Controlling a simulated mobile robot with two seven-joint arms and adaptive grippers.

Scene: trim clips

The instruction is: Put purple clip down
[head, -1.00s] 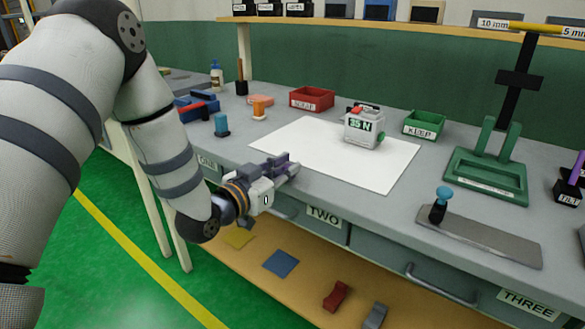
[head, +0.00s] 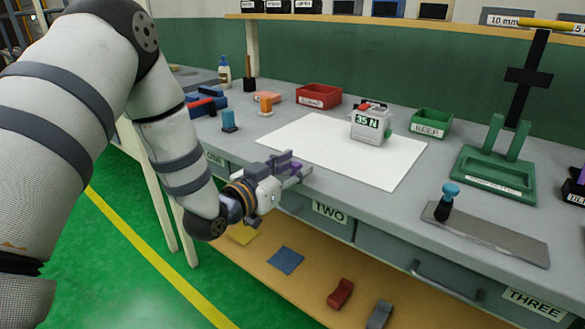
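My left gripper (head: 294,170) is low over the front edge of the grey workbench, above the drawer fronts and near the front left corner of a white sheet. A small purple piece, the purple clip (head: 296,166), shows between its fingers. The fingers cover much of the clip, and I cannot tell whether they press on it or whether the clip touches the bench. My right gripper is not in view.
The white sheet (head: 330,150) is mostly bare, with a 35 N block (head: 371,125) at its back right. A blue-topped stamp (head: 447,200) stands on a metal plate (head: 490,234) at right.

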